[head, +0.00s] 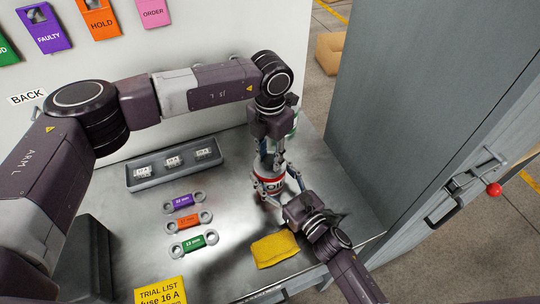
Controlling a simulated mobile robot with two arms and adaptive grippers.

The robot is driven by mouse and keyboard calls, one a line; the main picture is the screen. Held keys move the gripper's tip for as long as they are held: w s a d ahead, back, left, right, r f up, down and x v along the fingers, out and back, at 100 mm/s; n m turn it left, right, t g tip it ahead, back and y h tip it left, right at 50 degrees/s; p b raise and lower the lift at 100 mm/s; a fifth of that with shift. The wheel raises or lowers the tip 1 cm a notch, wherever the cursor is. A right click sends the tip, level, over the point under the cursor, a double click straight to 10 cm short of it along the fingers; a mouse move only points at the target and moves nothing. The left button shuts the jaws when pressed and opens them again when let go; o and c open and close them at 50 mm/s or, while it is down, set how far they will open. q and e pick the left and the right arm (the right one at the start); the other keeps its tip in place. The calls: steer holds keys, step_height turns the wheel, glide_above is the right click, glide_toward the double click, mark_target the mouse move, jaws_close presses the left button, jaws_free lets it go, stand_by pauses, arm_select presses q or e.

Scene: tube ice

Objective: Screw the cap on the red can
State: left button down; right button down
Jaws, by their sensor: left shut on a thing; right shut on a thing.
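The red can (268,187), with a white band and dark lettering, stands upright on the metal worktop, right of the middle. My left gripper (271,163) comes down from above and is shut at the can's top. The cap is hidden between its fingers, so I cannot tell how it sits on the can. My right gripper (282,187) reaches in from the lower right and is shut around the can's side. Its fingers hide part of the label.
A grey tray (152,183) with small white blocks stands at the back left. A yellow cloth (275,249) lies in front. A grey cabinet door (425,100) bounds the right.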

arm_select(q)
steer(key=m, duration=0.5)
steer(key=shift+m, duration=0.4)
steer(key=m, duration=0.4)
steer(key=c, duration=1.4)
jaws_free()
steer(key=shift+c, duration=0.2)
step_height(320, 180, up, 12)
arm_select(e)
steer(key=c, duration=0.5)
jaws_free()
